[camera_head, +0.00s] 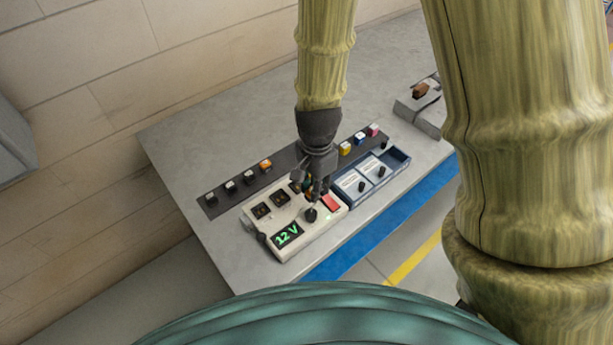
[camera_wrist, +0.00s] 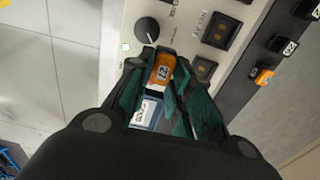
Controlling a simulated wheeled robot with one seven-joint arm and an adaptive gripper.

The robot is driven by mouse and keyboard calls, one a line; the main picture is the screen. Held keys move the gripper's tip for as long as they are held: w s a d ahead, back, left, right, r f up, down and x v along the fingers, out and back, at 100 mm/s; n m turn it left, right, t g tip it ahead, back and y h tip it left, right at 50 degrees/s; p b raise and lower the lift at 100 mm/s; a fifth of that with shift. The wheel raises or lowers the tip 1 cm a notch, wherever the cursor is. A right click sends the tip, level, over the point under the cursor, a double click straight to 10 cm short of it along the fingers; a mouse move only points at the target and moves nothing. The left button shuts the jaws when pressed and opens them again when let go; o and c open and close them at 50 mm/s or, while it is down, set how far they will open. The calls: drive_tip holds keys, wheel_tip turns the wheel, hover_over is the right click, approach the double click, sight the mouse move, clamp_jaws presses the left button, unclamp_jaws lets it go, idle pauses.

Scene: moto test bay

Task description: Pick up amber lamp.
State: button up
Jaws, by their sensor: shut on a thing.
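The amber lamp (camera_wrist: 160,72) is a small block with an orange top and a dark marking. In the wrist view it sits between the green-lined fingers of my gripper (camera_wrist: 160,88), which is shut on it. In the head view my gripper (camera_head: 313,187) is over the cream test box (camera_head: 285,240), near its dark knob and red button. The fingers mostly hide the lamp there. I cannot tell whether the lamp is clear of the surface beneath it.
A dark strip (camera_head: 236,192) holds several small blocks, including another orange-topped one (camera_head: 265,165). Blue trays (camera_head: 398,157) with white labels adjoin the box on the right. The box display reads 12 V. A grey fixture (camera_head: 421,115) stands at the bench's far right. The bench's left front is bare.

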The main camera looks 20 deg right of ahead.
drive_tip(key=s, duration=0.2)
drive_tip(key=s+b, duration=0.1)
drive_tip(key=s, duration=0.3)
drive_tip(key=shift+s+d+r, duration=0.15)
drive_tip(key=shift+d+r, duration=0.15)
drive_tip(key=shift+d, duration=0.1)
drive_tip(key=shift+r, duration=0.15)
drive_tip(key=shift+p, duration=0.75)
drive_tip(key=shift+p, duration=0.3)
drive_tip(key=p, duration=0.5)
drive_tip(key=shift+s+r, duration=0.2)
drive_tip(key=shift+s, duration=0.05)
drive_tip(key=shift+s+p, duration=0.15)
drive_tip(key=shift+p, duration=0.45)
drive_tip(key=s+p, duration=0.1)
drive_tip(key=p, duration=0.3)
drive_tip(key=shift+s+d+f, duration=0.1)
drive_tip(key=shift+s+f+p, duration=0.1)
drive_tip(key=shift+s+p, duration=0.05)
drive_tip(key=shift+p, duration=0.2)
